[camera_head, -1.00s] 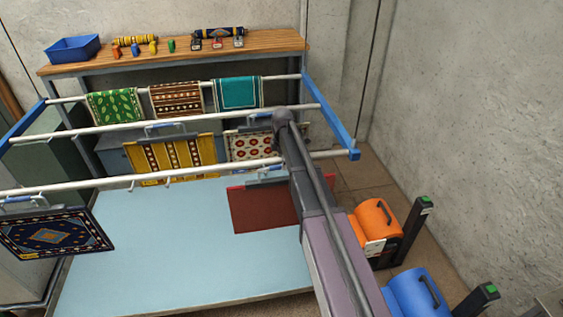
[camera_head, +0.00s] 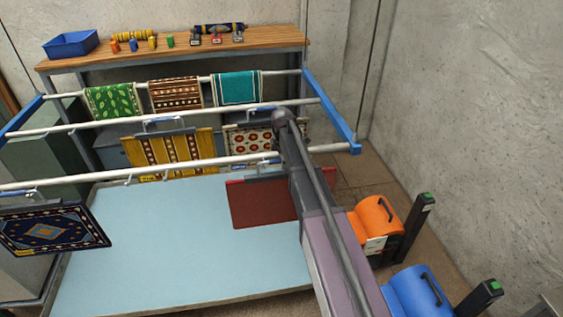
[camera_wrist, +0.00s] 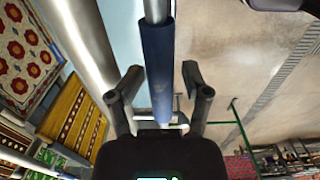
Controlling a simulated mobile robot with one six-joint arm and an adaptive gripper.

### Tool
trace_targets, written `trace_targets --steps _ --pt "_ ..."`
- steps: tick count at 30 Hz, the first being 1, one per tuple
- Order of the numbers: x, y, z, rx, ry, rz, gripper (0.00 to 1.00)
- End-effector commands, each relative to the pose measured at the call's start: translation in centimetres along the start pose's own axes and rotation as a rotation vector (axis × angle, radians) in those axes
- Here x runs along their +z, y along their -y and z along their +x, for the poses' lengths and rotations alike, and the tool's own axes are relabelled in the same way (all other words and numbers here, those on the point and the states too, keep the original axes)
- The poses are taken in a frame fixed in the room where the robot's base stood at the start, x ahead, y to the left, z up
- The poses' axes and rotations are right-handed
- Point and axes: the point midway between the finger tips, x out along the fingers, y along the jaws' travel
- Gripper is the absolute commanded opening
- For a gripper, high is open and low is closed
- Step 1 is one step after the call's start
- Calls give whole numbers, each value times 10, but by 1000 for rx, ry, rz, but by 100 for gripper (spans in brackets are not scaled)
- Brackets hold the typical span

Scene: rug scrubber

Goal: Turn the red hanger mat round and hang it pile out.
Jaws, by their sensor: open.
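The red hanger mat (camera_head: 262,204) hangs in the head view below the right part of the front rail (camera_head: 130,174). Its visible face is plain dark red, and my arm covers its right side. In the wrist view, my gripper (camera_wrist: 160,80) is open, with one finger on each side of a blue bar (camera_wrist: 158,55) that looks like a hanger handle. I cannot tell whether a finger touches it. In the head view my gripper is mostly hidden by my arm. The mat's far face is hidden.
A yellow striped mat (camera_head: 175,152) and a red-flowered mat (camera_head: 250,138) hang behind. A dark blue mat (camera_head: 45,230) hangs at the left. Orange (camera_head: 375,222) and blue (camera_head: 418,290) machines stand right of the pale blue platform (camera_head: 170,245), which is bare.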

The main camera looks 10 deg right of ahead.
Motion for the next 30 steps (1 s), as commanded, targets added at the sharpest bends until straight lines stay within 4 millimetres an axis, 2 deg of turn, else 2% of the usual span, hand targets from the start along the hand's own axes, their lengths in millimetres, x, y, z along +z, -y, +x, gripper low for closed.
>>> trace_targets --steps 1,4,20,30 --pt "0 0 0 0 0 0 29" --pt "0 0 0 0 0 0 0" --pt "0 1 -2 -3 0 0 0" --pt "0 1 -25 -1 0 0 0"
